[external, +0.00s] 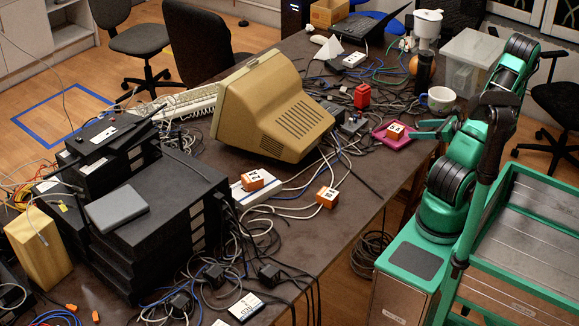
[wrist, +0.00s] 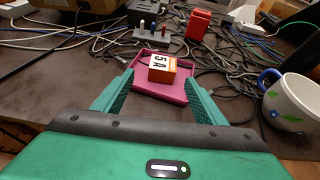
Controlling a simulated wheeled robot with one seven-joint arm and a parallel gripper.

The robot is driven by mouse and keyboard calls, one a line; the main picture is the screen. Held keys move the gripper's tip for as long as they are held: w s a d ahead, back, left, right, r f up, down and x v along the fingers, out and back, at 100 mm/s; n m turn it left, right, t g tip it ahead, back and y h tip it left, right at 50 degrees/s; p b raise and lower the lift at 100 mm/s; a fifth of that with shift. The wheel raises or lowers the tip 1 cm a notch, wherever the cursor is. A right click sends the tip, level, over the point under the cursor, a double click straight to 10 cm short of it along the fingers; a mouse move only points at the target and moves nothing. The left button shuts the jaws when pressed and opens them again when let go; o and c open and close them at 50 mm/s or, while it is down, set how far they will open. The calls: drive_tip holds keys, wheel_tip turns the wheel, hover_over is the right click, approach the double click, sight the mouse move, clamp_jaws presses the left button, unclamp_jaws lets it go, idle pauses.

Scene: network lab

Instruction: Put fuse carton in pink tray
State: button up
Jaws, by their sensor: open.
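The pink tray (external: 379,136) lies on the table near its right edge, and it also shows in the wrist view (wrist: 175,92). An orange and white fuse carton (external: 395,131) marked "5 A" sits inside the tray; in the wrist view the carton (wrist: 161,69) rests toward the tray's far part. My gripper (wrist: 158,90) is open and empty, its fingers spread on either side of the tray's near part. The fingers are apart from the carton. Two similar cartons, one on a white strip (external: 252,180) and one on the table (external: 327,197), stand farther left.
A white mug (external: 440,100) with a blue handle stands right of the tray. A red block (external: 362,96) and many loose cables lie behind the tray. A beige monitor (external: 270,110) fills the table's middle. The table strip in front of the tray is fairly clear.

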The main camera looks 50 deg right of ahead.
drive_tip(key=w+a+n+g+y, duration=0.1)
drive_tip(key=a+n, duration=0.1)
drive_tip(key=a, duration=0.1)
drive_tip(key=w+a+n+g+y, duration=0.1)
drive_tip(key=a+n+g, duration=0.1)
drive_tip(key=a+n, duration=0.1)
drive_tip(key=a+n+g+y, duration=0.1)
drive_tip(key=a+n, duration=0.2)
drive_tip(key=shift+w+a+f, duration=0.1)
drive_tip(key=shift+w+a, duration=0.2)
drive_tip(key=shift+w, duration=0.1)
drive_tip(key=a+n+g, duration=0.1)
drive_tip(key=a+n, duration=0.1)
drive_tip(key=s+a+r+n+g, duration=0.1)
drive_tip(key=n, duration=0.1)
drive_tip(key=a+n+g, duration=0.2)
drive_tip(key=shift+s+a+r, duration=0.15)
drive_tip(key=shift+a+r, duration=0.05)
drive_tip(key=shift+a, duration=0.15)
drive_tip(key=s+a+r+n+g+h, duration=0.3)
drive_tip(key=s+a+r+n+g, duration=0.2)
drive_tip(key=s+a+r+n, duration=0.6)
drive_tip(key=s+r+n, duration=0.1)
drive_tip(key=n, duration=0.3)
drive_tip(key=shift+r, duration=0.35)
drive_tip(key=shift+w+f, duration=0.25)
drive_tip(key=shift+w, duration=0.35)
